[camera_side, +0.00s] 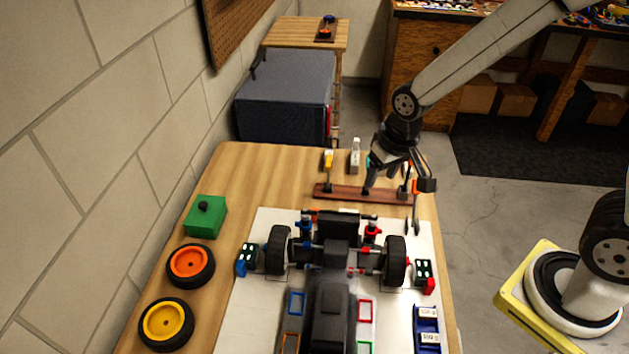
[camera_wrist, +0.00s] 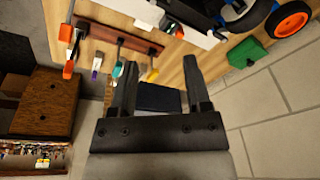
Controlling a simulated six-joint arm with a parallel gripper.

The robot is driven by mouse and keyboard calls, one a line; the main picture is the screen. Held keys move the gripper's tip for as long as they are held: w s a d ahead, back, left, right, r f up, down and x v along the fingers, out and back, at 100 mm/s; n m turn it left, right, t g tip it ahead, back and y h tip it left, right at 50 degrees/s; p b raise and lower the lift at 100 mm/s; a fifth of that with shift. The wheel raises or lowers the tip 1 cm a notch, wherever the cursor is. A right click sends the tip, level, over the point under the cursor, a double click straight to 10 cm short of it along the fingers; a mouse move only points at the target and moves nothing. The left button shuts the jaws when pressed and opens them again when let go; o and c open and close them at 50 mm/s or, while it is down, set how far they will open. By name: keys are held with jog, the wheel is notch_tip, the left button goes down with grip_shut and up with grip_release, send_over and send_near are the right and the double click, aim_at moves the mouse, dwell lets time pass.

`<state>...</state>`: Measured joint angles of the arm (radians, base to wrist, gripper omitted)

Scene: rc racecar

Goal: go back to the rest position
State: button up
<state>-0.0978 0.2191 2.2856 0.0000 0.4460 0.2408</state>
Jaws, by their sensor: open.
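My gripper (camera_side: 388,180) is over the far right part of the wooden table (camera_side: 240,165), close to the brown tool rack (camera_side: 335,193). In the wrist view my gripper (camera_wrist: 160,75) has its two dark fingers spread wide, with nothing held between them. Behind the fingers show a teal-handled tool (camera_wrist: 117,69) and a yellow-handled tool (camera_wrist: 153,75); I cannot tell the exact gap to them. In the side view my wrist and fingers partly cover the rack's right end.
The racecar (camera_side: 333,250) is on a white mat (camera_side: 250,285). A green box (camera_side: 205,217), an orange-rimmed wheel (camera_side: 190,264) and a yellow-rimmed wheel (camera_side: 166,323) lie left. A dark blue cabinet (camera_side: 285,95) stands behind the table. Open floor (camera_side: 490,205) is at right.

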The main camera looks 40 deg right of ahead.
jog(key=s+d+n, duration=0.1)
jog(key=s+d, duration=0.2)
jog(key=s, duration=0.4)
jog(key=shift+s+d+r+n, duration=0.15)
jog(key=shift+s+d+n, duration=0.1)
jog(key=shift+n, duration=0.05)
dwell(1.7)
